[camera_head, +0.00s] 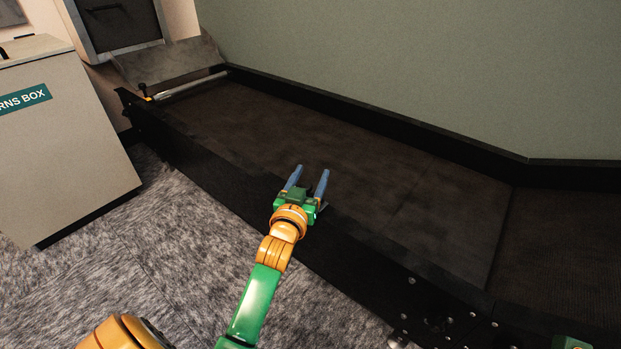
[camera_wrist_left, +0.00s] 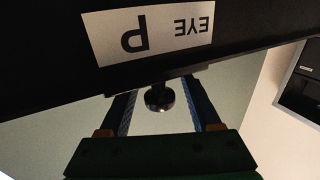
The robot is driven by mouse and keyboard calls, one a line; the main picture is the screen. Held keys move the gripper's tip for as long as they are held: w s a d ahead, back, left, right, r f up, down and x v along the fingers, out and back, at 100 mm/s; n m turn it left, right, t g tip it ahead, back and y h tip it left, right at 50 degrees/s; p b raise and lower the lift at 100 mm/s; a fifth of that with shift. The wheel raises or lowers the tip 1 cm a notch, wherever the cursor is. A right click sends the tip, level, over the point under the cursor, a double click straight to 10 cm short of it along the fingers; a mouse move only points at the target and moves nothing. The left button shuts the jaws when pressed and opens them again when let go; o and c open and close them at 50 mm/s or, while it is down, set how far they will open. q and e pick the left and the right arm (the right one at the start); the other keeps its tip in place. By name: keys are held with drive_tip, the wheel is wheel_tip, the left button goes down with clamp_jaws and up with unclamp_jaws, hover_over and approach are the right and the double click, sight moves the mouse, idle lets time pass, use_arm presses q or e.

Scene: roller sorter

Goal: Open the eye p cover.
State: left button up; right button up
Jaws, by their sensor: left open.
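The eye p cover shows in the left wrist view as a dark panel (camera_wrist_left: 245,50) with a white label (camera_wrist_left: 148,32) reading "EYE P" upside down. A small dark round knob (camera_wrist_left: 160,98) sits by the panel's edge. My left gripper (camera_head: 308,172) is open, its two blue fingers apart over the near side rail of the conveyor. In the left wrist view, its fingers (camera_wrist_left: 158,90) stand on either side of the knob, with gaps on both sides. The cover cannot be made out in the head view.
A long dark conveyor (camera_head: 300,130) runs diagonally, with a metal roller (camera_head: 190,86) at its far left end. A pale returns box (camera_head: 65,150) stands on the carpet at left. A green wall (camera_head: 430,70) rises behind. The belt is empty.

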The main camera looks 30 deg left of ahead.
use_arm(q)
clamp_jaws()
idle(1.3)
